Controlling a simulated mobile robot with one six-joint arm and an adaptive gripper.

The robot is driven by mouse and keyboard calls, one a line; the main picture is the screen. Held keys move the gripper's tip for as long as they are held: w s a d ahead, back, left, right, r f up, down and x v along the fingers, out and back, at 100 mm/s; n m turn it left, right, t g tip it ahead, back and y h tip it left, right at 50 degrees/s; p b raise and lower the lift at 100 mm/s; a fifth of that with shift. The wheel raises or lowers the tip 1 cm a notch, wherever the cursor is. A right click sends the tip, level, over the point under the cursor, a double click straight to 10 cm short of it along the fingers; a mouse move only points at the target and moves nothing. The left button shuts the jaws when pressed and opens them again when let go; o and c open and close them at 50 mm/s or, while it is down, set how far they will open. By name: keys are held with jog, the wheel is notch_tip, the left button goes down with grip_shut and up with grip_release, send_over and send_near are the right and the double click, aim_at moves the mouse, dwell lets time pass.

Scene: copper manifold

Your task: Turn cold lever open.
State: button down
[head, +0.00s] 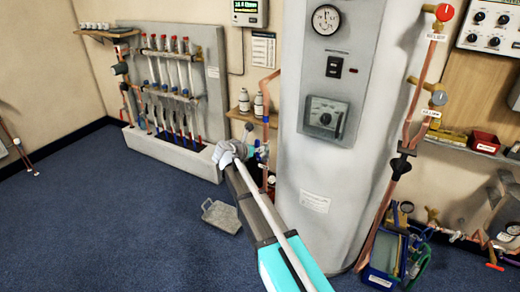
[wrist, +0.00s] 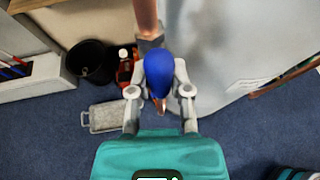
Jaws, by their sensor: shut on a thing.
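The cold lever shows in the wrist view as a rounded blue handle (wrist: 158,66) at the foot of a copper pipe (wrist: 146,14). My gripper (wrist: 161,82) has its two grey fingers on either side of the handle and is shut on it. In the head view my gripper (head: 232,152) reaches in just left of the white cylinder, by the copper pipe. The fingers and arm hide most of the lever there. The lever's exact angle cannot be told.
The large white cylinder (head: 322,165) stands close on the right. A grey tray (head: 222,215) lies on the blue floor. A pipe manifold (head: 170,80) is on the left wall. A dark bucket (wrist: 92,62) stands left of the pipe. The floor at left is clear.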

jog(key=shift+s, duration=0.1)
jog(key=c, duration=0.5)
grip_release()
jog(key=shift+c, duration=0.2)
